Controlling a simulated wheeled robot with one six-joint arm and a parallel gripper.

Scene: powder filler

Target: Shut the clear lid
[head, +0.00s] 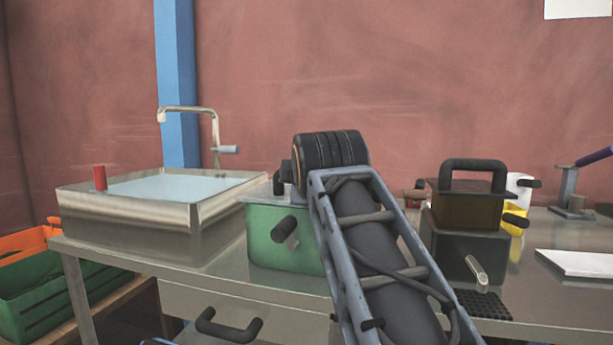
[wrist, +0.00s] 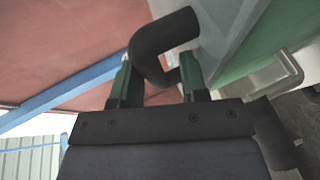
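A green box (head: 285,250) with a black-tipped knob stands mid-bench, partly hidden by my arm. A thin pale see-through edge at its top (head: 257,192) looks like the clear lid; most of it is hidden, so its angle is unclear. In the wrist view a pale see-through panel (wrist: 222,35) runs beside a green wall (wrist: 275,30). A black curved handle (wrist: 165,38) reaches down between the two green fingers of my gripper (wrist: 158,82). The fingers stand apart on either side of it; whether both press on it is unclear. In the head view my wrist hides the fingers.
A steel basin (head: 150,225) with a tap (head: 190,109) stands left of the green box. A dark machine with a brown top (head: 466,208) and black handle stands right. A white board (head: 580,263) lies farther right. An open drawer handle (head: 228,327) shows below the bench.

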